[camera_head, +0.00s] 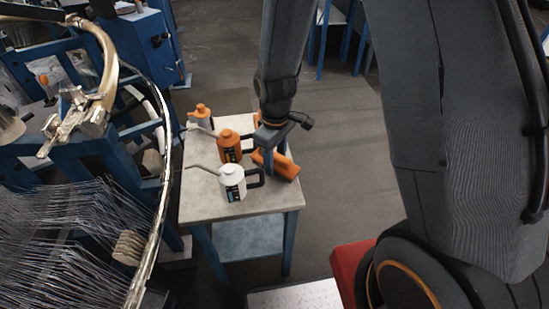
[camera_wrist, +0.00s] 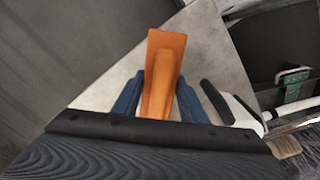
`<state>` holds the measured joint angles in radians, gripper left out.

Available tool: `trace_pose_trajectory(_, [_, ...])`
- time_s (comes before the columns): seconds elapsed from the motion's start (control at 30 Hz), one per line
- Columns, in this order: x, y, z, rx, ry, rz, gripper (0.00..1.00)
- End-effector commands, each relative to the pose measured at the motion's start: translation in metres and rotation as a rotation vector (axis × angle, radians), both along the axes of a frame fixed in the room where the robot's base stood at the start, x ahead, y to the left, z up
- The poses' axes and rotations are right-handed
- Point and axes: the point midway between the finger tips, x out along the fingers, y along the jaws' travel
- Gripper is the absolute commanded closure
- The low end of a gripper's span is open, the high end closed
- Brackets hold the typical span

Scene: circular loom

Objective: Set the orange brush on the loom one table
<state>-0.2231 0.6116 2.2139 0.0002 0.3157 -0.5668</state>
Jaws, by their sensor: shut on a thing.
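The orange brush (camera_head: 284,167) is at the right side of the small grey-topped table (camera_head: 210,208) beside the loom. My gripper (camera_head: 268,158) points down over this table and is shut on the brush. In the wrist view the brush (camera_wrist: 162,65) stands out between the two blue fingers (camera_wrist: 158,100), with the grey tabletop beneath it. I cannot tell whether the brush touches the tabletop or hangs just above it. Its lower end is hidden by my gripper in the wrist view.
Open floor (camera_head: 340,150) lies right.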

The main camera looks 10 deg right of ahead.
Motion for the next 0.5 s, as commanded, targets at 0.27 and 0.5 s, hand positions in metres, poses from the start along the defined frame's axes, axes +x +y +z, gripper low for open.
trace_pose_trajectory(0.27, [0.0002,-0.0004,0.0003,0.001,-0.001,-0.001,0.88])
trace_pose_trajectory(0.5, [0.0003,-0.0004,-0.0030,0.000,0.000,-0.001,0.88])
